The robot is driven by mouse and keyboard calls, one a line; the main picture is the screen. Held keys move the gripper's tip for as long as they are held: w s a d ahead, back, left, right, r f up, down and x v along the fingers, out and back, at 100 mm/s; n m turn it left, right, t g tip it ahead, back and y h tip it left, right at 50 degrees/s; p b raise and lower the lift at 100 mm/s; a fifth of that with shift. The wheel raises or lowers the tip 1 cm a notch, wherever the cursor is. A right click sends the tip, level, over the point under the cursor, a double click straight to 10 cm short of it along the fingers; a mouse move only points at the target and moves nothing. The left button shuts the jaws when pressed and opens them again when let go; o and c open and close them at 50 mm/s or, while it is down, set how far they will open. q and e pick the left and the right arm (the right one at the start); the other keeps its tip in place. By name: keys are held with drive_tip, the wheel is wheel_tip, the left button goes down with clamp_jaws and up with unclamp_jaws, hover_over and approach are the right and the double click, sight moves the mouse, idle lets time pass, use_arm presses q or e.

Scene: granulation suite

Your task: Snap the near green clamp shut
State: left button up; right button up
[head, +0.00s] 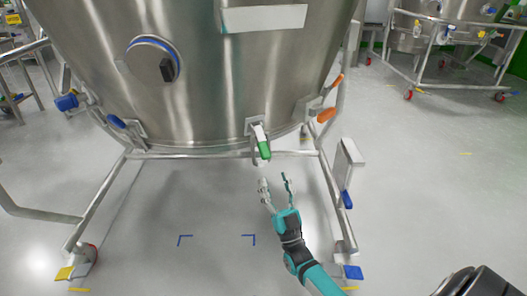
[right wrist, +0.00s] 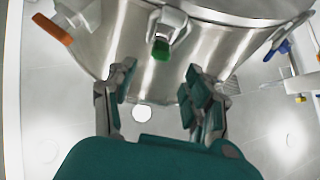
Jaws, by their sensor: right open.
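The near green clamp (head: 264,149) is a white lever with a green grip, mounted on the lower rim of the large steel vessel (head: 225,85). Its grip hangs downward in the head view. My right gripper (head: 274,180) is open and empty just below the clamp, with a gap between them. In the right wrist view the green grip (right wrist: 161,49) lies ahead of and between the open fingers (right wrist: 155,85), not touching them. Whether the clamp is latched is hard to tell. My left gripper is not in view.
The frame's right leg (head: 335,190) stands close beside my right arm. Open grey floor (head: 430,200) lies to the right.

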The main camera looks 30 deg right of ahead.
sight(262, 142)
drive_tip(key=b+x, duration=0.2)
drive_tip(key=x, duration=0.8)
clamp_jaws()
